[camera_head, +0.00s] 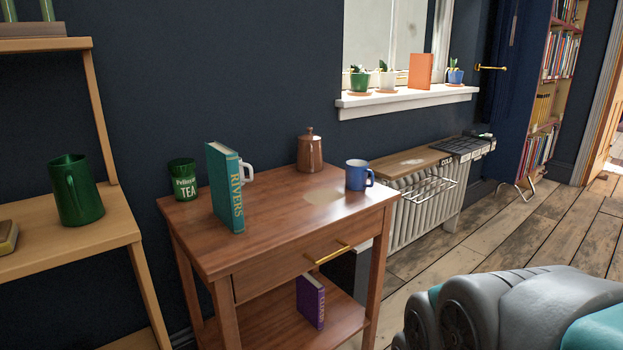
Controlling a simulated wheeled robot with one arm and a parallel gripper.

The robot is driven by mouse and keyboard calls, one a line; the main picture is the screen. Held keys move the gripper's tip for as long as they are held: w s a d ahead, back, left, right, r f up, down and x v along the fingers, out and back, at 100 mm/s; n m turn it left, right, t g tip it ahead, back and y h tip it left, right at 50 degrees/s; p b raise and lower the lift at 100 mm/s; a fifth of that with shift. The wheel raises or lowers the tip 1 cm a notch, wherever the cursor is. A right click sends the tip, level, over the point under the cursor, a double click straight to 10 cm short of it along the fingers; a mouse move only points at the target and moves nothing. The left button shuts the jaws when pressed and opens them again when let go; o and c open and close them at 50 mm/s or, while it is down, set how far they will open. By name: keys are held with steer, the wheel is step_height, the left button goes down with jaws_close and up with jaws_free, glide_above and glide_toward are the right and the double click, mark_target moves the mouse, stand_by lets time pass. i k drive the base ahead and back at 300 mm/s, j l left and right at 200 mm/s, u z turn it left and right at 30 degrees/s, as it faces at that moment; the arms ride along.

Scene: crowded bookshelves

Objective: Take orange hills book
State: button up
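An orange book (421,71) stands upright on the white windowsill (408,102) at the upper right, between small potted plants. No title can be read on it from here. A teal book (225,187) with "RIVERS" on its spine stands on the wooden side table. A purple book (311,301) stands on the table's lower shelf; its lettering is too small to read surely. Grey and teal parts of my own arm fill the lower right corner. My gripper is not in view.
The side table (270,228) also holds a green tea tin (182,180), a brown lidded pot (310,154) and a blue mug (357,175). A radiator (413,218) with a wooden top stands below the window. A green pitcher (76,190) is on the left shelf. Wooden floor at right is clear.

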mark_target(419, 75)
steer(key=i+l, duration=0.3)
steer(key=l, duration=0.15)
steer(key=i+l, duration=0.25)
steer(key=l, duration=0.2)
steer(key=i+l, duration=0.3)
steer(key=l, duration=0.15)
steer(key=i+l, duration=0.25)
steer(key=l, duration=0.2)
steer(key=i+l, duration=0.3)
steer(key=l, duration=0.15)
